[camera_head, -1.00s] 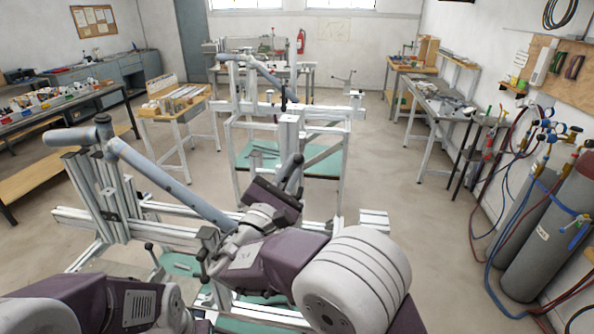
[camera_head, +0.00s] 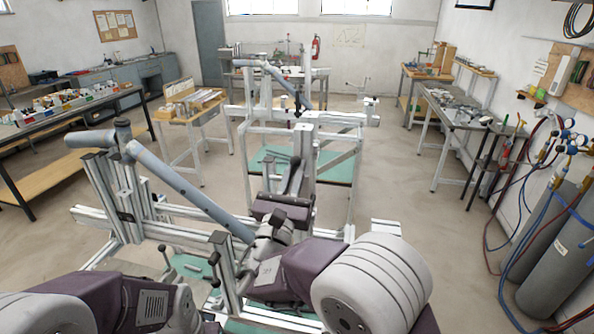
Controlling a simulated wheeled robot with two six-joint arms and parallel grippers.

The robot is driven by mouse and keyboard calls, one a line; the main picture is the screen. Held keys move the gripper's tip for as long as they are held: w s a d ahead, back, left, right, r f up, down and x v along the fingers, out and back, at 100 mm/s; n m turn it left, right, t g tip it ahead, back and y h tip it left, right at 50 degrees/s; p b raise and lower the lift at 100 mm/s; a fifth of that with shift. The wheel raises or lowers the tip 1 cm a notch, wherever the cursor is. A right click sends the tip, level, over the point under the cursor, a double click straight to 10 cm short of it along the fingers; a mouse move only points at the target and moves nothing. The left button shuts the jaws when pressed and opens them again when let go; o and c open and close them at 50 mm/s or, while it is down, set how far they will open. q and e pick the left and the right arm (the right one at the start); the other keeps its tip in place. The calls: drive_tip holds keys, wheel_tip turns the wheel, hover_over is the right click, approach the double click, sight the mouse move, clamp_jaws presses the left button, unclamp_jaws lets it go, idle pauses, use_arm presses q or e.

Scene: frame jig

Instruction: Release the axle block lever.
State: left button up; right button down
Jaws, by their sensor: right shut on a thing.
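The frame jig is built of silver aluminium profiles (camera_head: 128,190) and carries a grey-blue frame tube (camera_head: 185,190). My right gripper (camera_head: 292,172) has a maroon body and dark fingers. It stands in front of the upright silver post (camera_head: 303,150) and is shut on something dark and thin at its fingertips. This may be the axle block lever, but it is too small and too covered to be sure. The axle block cannot be made out behind my gripper and wrist. My left arm shows at the lower left; its gripper is out of view.
Small black-knobbed levers (camera_head: 166,255) stand on the near jig, left of my right forearm. A second jig (camera_head: 345,125) stands behind, over a teal shelf (camera_head: 335,170). Gas cylinders (camera_head: 560,245) stand at the right. The floor between is clear.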

drive_tip(key=shift+r, duration=0.25)
drive_tip(key=c, duration=1.8)
unclamp_jaws()
drive_tip(key=shift+w+f, duration=0.1)
drive_tip(key=shift+f, duration=0.05)
drive_tip(key=b+v, duration=0.3)
drive_tip(key=v, duration=0.6)
